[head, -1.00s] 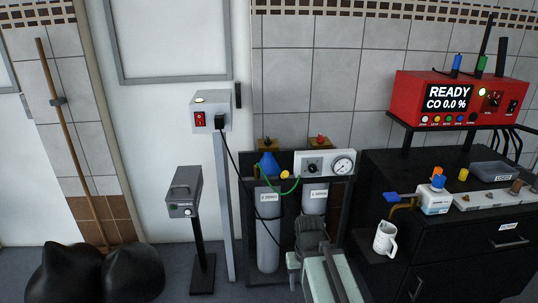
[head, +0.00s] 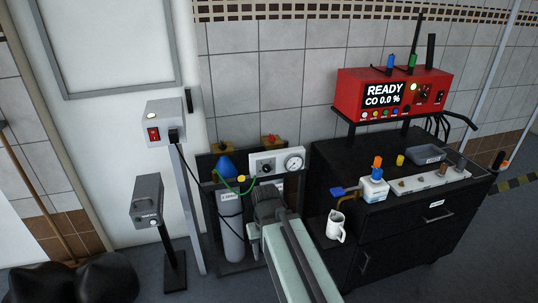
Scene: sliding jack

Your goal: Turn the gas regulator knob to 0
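The gas regulator is a white panel (head: 254,160) above the gas cylinders in the head view. Its dark round knob (head: 266,169) sits left of a round dial gauge (head: 294,163). The knob's setting is too small to read. My gripper (head: 264,193) is the dark end of my pale green arm, just below the panel in the picture. It appears apart from the knob, though depth is hard to judge. Its fingers are seen from behind and are not clear, so I cannot tell whether it is open or shut.
A grey cylinder (head: 231,238) stands left of my arm. A blue funnel-shaped part (head: 224,166) and green hose are beside the panel. A black cabinet (head: 400,240) with a white mug (head: 336,226) stands to the right. A box on a post (head: 147,200) stands left.

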